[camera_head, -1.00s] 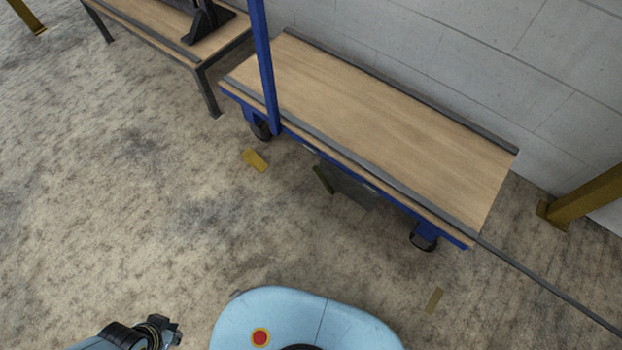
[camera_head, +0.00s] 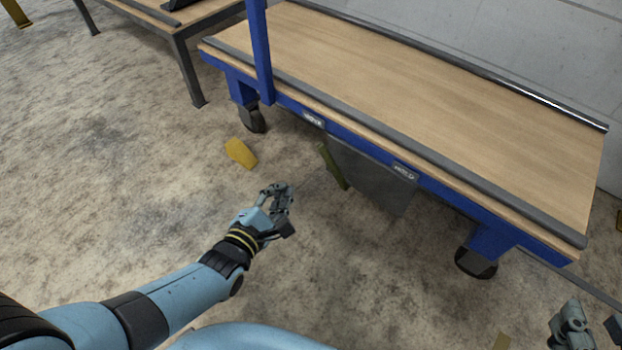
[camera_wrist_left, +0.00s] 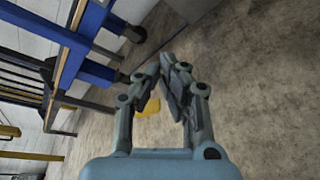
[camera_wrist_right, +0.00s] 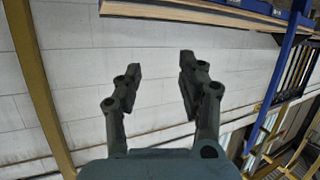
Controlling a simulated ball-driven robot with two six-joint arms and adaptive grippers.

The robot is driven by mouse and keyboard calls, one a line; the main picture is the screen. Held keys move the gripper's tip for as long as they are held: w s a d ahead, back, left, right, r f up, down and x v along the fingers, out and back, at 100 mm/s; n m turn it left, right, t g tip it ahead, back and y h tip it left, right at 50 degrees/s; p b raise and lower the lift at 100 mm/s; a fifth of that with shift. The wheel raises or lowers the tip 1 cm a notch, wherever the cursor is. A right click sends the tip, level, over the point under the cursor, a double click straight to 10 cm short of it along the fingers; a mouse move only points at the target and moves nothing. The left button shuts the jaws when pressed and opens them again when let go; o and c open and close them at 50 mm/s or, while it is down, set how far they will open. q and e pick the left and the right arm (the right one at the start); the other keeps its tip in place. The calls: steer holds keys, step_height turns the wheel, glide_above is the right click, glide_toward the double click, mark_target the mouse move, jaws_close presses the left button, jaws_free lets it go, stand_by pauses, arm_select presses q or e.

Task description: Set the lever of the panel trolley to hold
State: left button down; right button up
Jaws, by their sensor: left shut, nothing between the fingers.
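The panel trolley (camera_head: 420,95) has a wooden deck and a blue frame. On its near side are a left label (camera_head: 313,120), seemingly MOVE, and a right label (camera_head: 403,172), seemingly HOLD. A dark grey plate (camera_head: 370,178) hangs between them, with an olive bar (camera_head: 333,167) at its left edge. A yellow piece (camera_head: 240,153) shows further left; I cannot tell which of these is the lever. My left gripper (camera_head: 278,190) is shut and empty, in front of the plate and apart from it. My right gripper (camera_head: 592,322) is open and empty at the lower right.
A blue post (camera_head: 260,50) rises at the trolley's left end. Caster wheels (camera_head: 476,262) stand under the frame. A wooden-topped table (camera_head: 186,50) stands at the back left, near the trolley. The floor at the left is clear.

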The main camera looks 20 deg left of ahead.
arm_select(q)
steer(key=shift+w+r, duration=0.1)
steer(key=shift+w, duration=0.15)
arm_select(e)
steer(key=shift+w+r, duration=0.15)
steer(key=shift+r, duration=0.2)
